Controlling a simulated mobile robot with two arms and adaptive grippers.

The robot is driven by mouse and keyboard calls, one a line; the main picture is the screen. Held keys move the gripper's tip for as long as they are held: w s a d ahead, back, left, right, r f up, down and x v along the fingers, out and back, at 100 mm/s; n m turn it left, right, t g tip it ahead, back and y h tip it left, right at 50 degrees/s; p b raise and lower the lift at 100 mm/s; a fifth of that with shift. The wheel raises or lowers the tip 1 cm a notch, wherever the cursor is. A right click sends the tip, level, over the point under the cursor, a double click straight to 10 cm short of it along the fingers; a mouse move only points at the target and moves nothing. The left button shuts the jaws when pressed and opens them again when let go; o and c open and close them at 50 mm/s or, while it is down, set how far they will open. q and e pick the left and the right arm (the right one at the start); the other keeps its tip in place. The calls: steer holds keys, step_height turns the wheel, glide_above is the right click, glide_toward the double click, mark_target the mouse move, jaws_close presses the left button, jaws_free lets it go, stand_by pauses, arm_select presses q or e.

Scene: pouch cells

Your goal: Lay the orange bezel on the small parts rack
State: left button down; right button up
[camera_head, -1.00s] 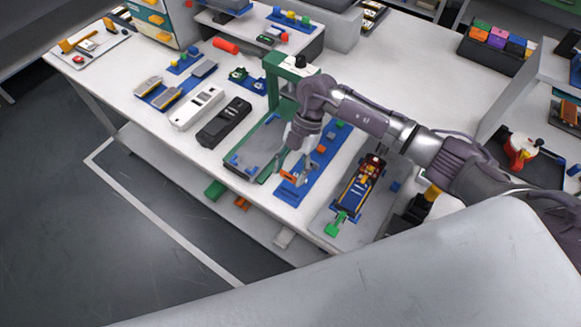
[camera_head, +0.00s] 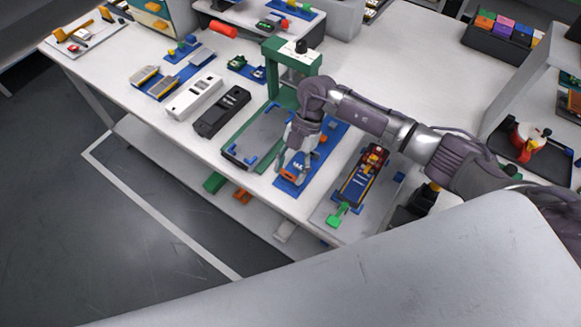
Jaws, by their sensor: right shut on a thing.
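The orange bezel (camera_head: 287,175) is small and shows at the tips of my right gripper (camera_head: 291,172), low over the near end of a long blue rack. My right gripper points down and is shut on the bezel. This blue rack (camera_head: 296,187), which looks like the small parts rack, lies on the white table and carries small orange and blue parts toward its far end. My wrist hides its middle. I cannot tell whether the bezel touches the rack. My left gripper is not in view.
A green press frame (camera_head: 290,55) with a grey base stands just left of the rack. A grey board with a dark blue and yellow assembly (camera_head: 360,185) lies to the right. A black case (camera_head: 222,112) and a white case (camera_head: 195,97) lie further left.

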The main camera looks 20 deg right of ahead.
steer(key=shift+p, duration=0.55)
stand_by(1.1)
steer(key=shift+f+b, duration=0.85)
steer(key=shift+f, duration=0.6)
steer(key=o, duration=0.8)
steer(key=shift+o, duration=0.2)
steer(key=v, duration=1.2)
